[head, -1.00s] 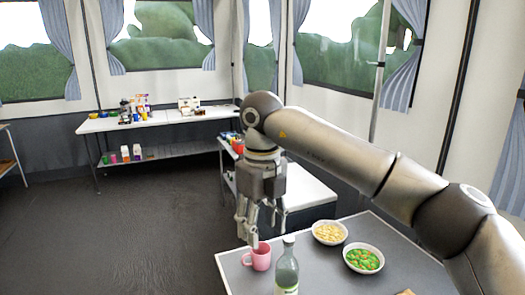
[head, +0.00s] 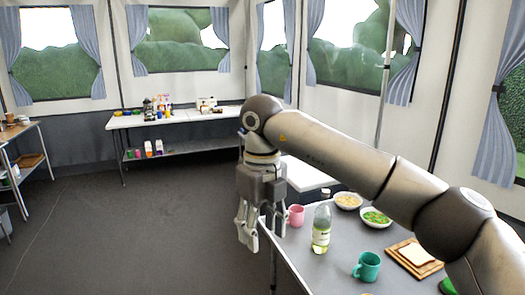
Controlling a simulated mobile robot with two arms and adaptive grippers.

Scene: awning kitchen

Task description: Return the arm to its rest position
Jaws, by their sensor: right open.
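My right arm reaches across the head view from the lower right. Its gripper (head: 250,228) hangs fingers down at the left edge of the grey table (head: 325,268), open, with nothing seen between the fingers. A pink mug (head: 297,215) stands on the table just right of the gripper. A clear bottle with a pale label (head: 321,232) stands upright to the right of the mug. My left gripper is not in view.
The table also holds a bowl of pale food (head: 348,201), a bowl of green and orange food (head: 376,218), a teal mug (head: 367,267) and bread on a wooden board (head: 415,257). A white table (head: 185,119) stands at the back. The floor at left is clear.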

